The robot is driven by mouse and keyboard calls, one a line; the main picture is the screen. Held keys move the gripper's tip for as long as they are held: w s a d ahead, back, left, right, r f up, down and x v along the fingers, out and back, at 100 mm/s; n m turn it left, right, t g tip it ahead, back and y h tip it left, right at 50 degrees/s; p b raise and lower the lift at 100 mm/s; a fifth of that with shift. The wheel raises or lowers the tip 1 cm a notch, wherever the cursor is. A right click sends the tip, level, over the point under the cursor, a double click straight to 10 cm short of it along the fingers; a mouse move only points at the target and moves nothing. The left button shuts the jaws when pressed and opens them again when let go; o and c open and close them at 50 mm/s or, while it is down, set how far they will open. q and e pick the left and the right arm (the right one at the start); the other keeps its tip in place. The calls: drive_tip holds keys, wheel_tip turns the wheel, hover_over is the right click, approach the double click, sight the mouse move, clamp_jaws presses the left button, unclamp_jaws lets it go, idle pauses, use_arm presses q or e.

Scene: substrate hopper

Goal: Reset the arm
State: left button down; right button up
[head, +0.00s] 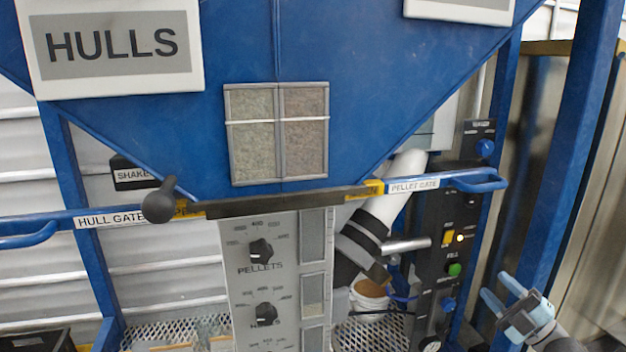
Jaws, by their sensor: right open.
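My right gripper (499,291) shows at the lower right, with its two light-blue fingers apart and nothing between them. It points up and to the left, in front of a blue upright post and right of the black control panel (440,235). It appears clear of the panel, though the depth is hard to judge. My left gripper is not in view.
A blue hopper (275,50) with a HULLS sign (115,45) fills the top. Below it are the HULL GATE handle (30,238), the PELLET GATE handle (478,181) and a grey dial panel (262,275). A white and black jointed tube (372,218) stands behind, above a bucket (370,298).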

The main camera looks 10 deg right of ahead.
drive_tip(key=s+a+f+m+g+h+p, duration=0.1)
drive_tip(key=s+a+f+m+h, duration=0.3)
drive_tip(key=a+f+m, duration=0.3)
drive_tip(key=s+a+f+m+g+h+p, duration=0.1)
drive_tip(key=s+a+f+m+h+p, duration=0.25)
drive_tip(key=f, duration=0.55)
use_arm(q)
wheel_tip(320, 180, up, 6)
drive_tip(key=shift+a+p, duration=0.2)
drive_tip(key=shift+p, duration=0.15)
use_arm(e)
drive_tip(key=s+a+f+m+g, duration=0.3)
drive_tip(key=s+a+f, duration=0.2)
drive_tip(key=s+a, duration=0.2)
drive_tip(key=s+a+f+m+g, duration=0.3)
drive_tip(key=s+a, duration=0.4)
drive_tip(key=a, duration=0.3)
wheel_tip(320, 180, down, 2)
drive_tip(key=shift+s+f+g, duration=0.1)
drive_tip(key=shift+s+g, duration=0.25)
drive_tip(key=shift+g, duration=0.25)
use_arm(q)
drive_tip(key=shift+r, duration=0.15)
use_arm(e)
drive_tip(key=shift+m+h, duration=0.25)
